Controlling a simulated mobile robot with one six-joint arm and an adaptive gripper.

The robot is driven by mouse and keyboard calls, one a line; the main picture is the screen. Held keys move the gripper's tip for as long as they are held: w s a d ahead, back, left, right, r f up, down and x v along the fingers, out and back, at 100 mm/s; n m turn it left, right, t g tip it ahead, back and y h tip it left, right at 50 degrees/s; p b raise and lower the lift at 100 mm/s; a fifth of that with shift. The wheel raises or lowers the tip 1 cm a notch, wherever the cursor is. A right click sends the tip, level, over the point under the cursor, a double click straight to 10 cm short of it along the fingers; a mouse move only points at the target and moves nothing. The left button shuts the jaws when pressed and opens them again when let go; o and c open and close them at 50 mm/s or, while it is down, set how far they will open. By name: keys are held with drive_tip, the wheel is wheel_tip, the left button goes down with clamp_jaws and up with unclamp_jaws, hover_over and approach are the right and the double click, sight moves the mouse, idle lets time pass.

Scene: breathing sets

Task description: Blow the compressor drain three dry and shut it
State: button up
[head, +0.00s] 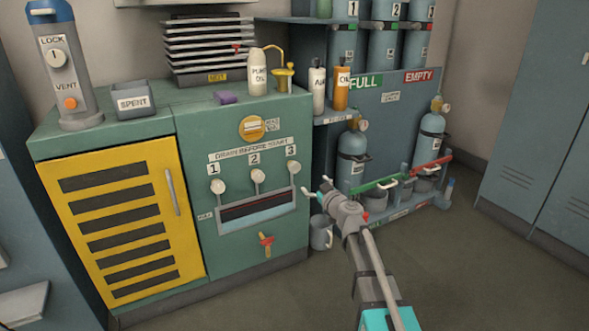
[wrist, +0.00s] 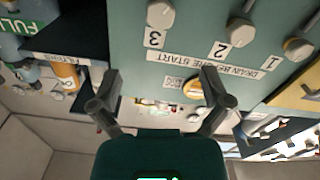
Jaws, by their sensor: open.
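The drain three knob (head: 294,167) is a pale round knob under label 3 on the green compressor front; it also shows upside down in the wrist view (wrist: 160,14), at the top edge. The drain two knob (head: 257,176) and drain one knob (head: 217,186) sit left of it. My gripper (head: 319,189) is open and empty, right of and below drain three in the head view. In the wrist view its spread fingers (wrist: 160,76) have nothing between them, and the knob lies beyond them, apart. I cannot tell whether the drain is open.
A dark window (head: 258,207) with a red band lies below the drains, and a red-and-yellow valve (head: 266,244) below that. A grey mug (head: 320,233) stands at the compressor's right foot. Gas cylinders (head: 352,152) stand in the rack to the right. Floor in front is clear.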

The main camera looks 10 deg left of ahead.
sight(296, 167)
drive_tip(key=shift+w, duration=0.1)
drive_tip(key=x, duration=1.3)
drive_tip(key=shift+w+a, duration=0.25)
drive_tip(key=shift+a, duration=0.05)
drive_tip(key=c, duration=1.2)
